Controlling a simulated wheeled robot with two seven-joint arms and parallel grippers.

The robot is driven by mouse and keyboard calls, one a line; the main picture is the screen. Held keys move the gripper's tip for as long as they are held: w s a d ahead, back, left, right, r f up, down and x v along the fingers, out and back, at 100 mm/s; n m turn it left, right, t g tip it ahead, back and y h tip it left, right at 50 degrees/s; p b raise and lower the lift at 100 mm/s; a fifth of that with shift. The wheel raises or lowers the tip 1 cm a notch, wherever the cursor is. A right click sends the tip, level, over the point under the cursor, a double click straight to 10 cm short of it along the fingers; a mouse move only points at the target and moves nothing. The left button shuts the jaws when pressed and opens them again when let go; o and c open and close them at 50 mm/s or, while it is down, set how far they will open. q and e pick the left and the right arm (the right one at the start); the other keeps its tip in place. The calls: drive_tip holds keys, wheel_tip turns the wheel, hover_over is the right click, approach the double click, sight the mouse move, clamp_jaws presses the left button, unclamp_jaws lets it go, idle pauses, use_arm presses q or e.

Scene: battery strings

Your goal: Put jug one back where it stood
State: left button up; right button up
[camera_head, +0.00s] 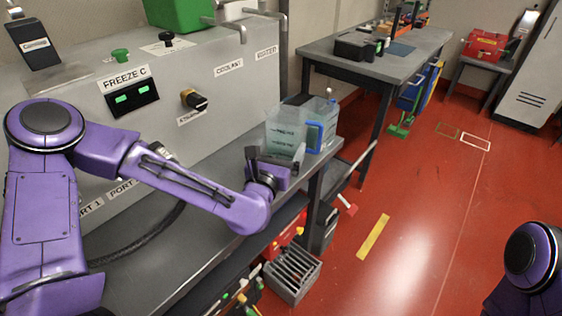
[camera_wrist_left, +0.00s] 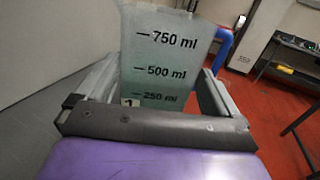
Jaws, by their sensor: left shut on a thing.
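Jug one (camera_head: 284,135) is a clear, pale-green tinted container at the right end of the grey bench. In the left wrist view jug one (camera_wrist_left: 165,55) shows marks of 250, 500 and 750 ml and a small label "1" low down. My left gripper (camera_head: 276,166) is shut on it, with a finger on each side (camera_wrist_left: 150,95). The jug looks upright; whether its base touches the bench is hidden. A second clear jug (camera_head: 322,112) with a blue handle stands right beside it. My right gripper is not in view; only part of my right arm shows at the lower right.
The grey bench (camera_head: 225,207) carries a machine (camera_head: 225,100) with a FREEZE C display along its back. A grey metal rack (camera_head: 291,276) stands below the bench's front edge. A workbench (camera_head: 385,65) stands at the back. The red floor to the right is mostly clear.

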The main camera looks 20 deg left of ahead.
sight(281, 157)
use_arm(q)
drive_tip(key=shift+w+a+f, duration=0.1)
drive_tip(key=shift+w+f, duration=0.15)
drive_tip(key=shift+w, duration=0.05)
drive_tip(key=f, duration=0.1)
drive_tip(key=f+p, duration=0.1)
drive_tip(key=f, duration=0.1)
drive_tip(key=shift+w+a+f, duration=0.1)
drive_tip(key=shift+w+f, duration=0.1)
drive_tip(key=shift+f, duration=0.35)
drive_tip(key=o, duration=1.4)
drive_tip(key=shift+o, duration=0.2)
drive_tip(key=shift+r, duration=0.1)
drive_tip(key=shift+s, duration=0.25)
drive_tip(key=s+b, duration=0.1)
drive_tip(key=s, duration=0.5)
drive_tip(key=s+b, duration=0.1)
drive_tip(key=s, duration=0.2)
drive_tip(key=shift+d+f+b, duration=0.2)
drive_tip(key=shift+f+b, duration=0.05)
drive_tip(key=shift+b, duration=0.1)
drive_tip(key=s+r+p, duration=0.1)
drive_tip(key=p, duration=0.3)
drive_tip(key=shift+s, duration=0.3)
drive_tip(key=shift+s+f+p, duration=0.4)
drive_tip(key=shift+s+p, duration=0.15)
